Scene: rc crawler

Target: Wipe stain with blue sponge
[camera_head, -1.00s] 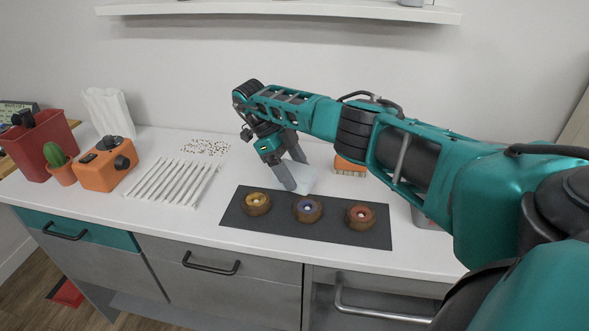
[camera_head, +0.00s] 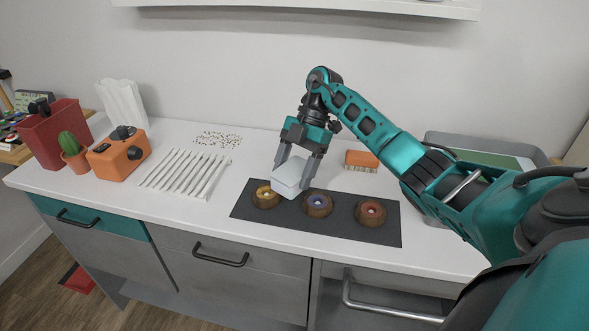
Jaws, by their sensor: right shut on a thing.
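My right gripper (camera_head: 304,165) is shut on a pale, bluish-white block, which I take for the blue sponge (camera_head: 290,179). One finger is on each side of it. The sponge is at the back edge of the dark mat, behind the left and middle round wooden pieces; whether it touches the counter or hangs just above it is hard to tell. The stain, a patch of small dark specks (camera_head: 218,139), lies on the white counter to the left and farther back. My left gripper is not in view.
The dark mat (camera_head: 340,226) holds three round wooden pieces. White sticks (camera_head: 185,173) lie just in front of the stain. An orange brush (camera_head: 361,160) and a grey bin (camera_head: 470,145) are to the right; an orange box (camera_head: 118,155), cactus and red bin are at left.

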